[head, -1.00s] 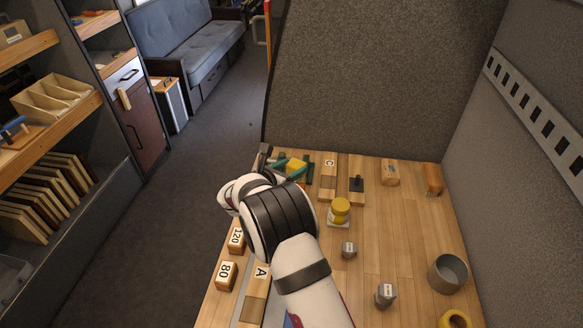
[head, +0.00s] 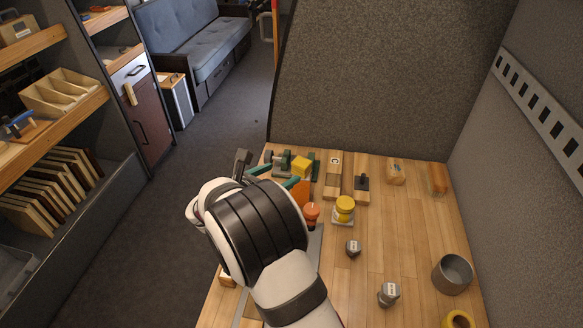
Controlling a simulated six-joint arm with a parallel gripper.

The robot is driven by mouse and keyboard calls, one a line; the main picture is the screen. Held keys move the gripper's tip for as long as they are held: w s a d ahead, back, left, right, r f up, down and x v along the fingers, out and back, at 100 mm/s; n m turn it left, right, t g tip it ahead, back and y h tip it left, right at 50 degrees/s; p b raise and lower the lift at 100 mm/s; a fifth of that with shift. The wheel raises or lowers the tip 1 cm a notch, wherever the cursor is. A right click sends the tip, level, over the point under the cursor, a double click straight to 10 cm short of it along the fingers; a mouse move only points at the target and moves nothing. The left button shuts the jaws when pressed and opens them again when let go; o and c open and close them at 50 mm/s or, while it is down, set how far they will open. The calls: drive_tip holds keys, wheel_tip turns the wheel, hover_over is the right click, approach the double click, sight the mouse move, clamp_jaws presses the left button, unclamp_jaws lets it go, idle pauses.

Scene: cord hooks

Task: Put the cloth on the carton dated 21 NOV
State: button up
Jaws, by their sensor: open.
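I cannot make out a cloth or a carton dated 21 NOV in the head view; part of the bench is hidden behind my arm. My gripper (head: 281,172) is over the far left of the wooden bench (head: 410,240), its two teal fingers apart. It looks empty. An orange item (head: 312,212) shows just right of my wrist.
A grey panel (head: 380,80) rises behind. Free wood lies at centre right.

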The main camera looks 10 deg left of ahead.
drive_tip(key=s+d+r+m+g+h, duration=0.1)
drive_tip(key=s+d+r+m+g, duration=0.25)
drive_tip(key=s+d+m, duration=0.6)
drive_tip(key=s+d+r+m+g+h, duration=0.25)
drive_tip(key=s+d+m+g, duration=0.35)
drive_tip(key=d, duration=0.6)
drive_tip(key=s+d+m+g+y, duration=0.2)
drive_tip(key=s+d+m+y, duration=0.15)
drive_tip(key=s+m, duration=0.45)
drive_tip(key=s+a+m+y, duration=0.2)
drive_tip(key=s+m+y, duration=0.1)
drive_tip(key=s+m, duration=0.4)
drive_tip(key=s+a+m+g+y, duration=0.1)
drive_tip(key=s+a+m+y, duration=0.2)
drive_tip(key=s+m, duration=0.3)
drive_tip(key=shift+s+a+f+m+y, duration=0.15)
drive_tip(key=shift+s+f+m+y, duration=0.2)
drive_tip(key=shift+s+f+y, duration=0.1)
